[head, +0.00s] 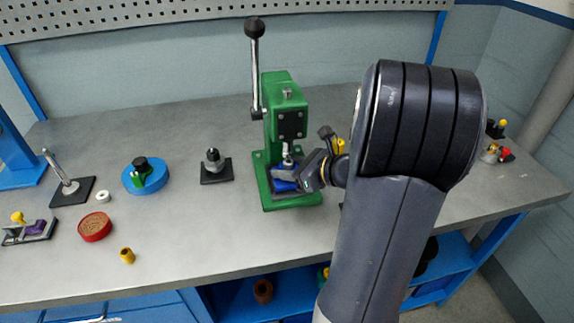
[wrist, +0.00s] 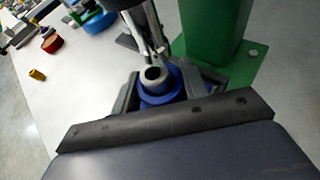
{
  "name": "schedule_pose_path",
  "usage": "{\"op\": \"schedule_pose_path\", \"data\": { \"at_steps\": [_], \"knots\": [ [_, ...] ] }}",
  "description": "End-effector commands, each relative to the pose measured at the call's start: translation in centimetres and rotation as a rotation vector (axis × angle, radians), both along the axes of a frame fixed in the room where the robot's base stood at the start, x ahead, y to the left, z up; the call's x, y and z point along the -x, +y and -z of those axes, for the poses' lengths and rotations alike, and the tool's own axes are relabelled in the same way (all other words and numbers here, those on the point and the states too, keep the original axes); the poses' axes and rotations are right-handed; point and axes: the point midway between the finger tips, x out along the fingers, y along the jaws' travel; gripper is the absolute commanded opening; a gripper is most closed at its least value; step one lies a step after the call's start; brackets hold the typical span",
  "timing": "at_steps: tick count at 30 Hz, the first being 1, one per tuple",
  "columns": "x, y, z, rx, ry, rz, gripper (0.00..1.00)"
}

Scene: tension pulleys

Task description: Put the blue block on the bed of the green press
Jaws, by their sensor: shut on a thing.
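The green press (head: 283,88) stands mid-bench with its lever raised at the left. Its green base (head: 292,203) is partly covered by my gripper (head: 297,178). My gripper is shut on the blue block (head: 285,186), which is at the bed below the press head. In the wrist view, my gripper (wrist: 160,88) has a finger on each side of the blue block (wrist: 156,98). A pale metal ring shows on top of the block. The green column (wrist: 210,25) rises just beyond. The block's underside is hidden, so I cannot tell whether it touches the bed.
Left of the press are a dark plate with a metal post (head: 214,166), a blue round fixture (head: 145,176), a red dish (head: 95,227) and a yellow bushing (head: 127,256). The bench front left of the press is mostly clear.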

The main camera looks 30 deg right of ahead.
Motion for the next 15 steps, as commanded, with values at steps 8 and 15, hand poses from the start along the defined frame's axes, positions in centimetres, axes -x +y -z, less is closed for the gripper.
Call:
{"op": "schedule_pose_path", "data": {
  "at_steps": [8, 15],
  "knots": [
    [-1.16, -0.29, 0.48, -0.001, -0.002, 0.0, 0.1],
    [-1.13, -0.3, 0.53, 0.0, -0.002, 0.0, 0.1]
  ]
}}
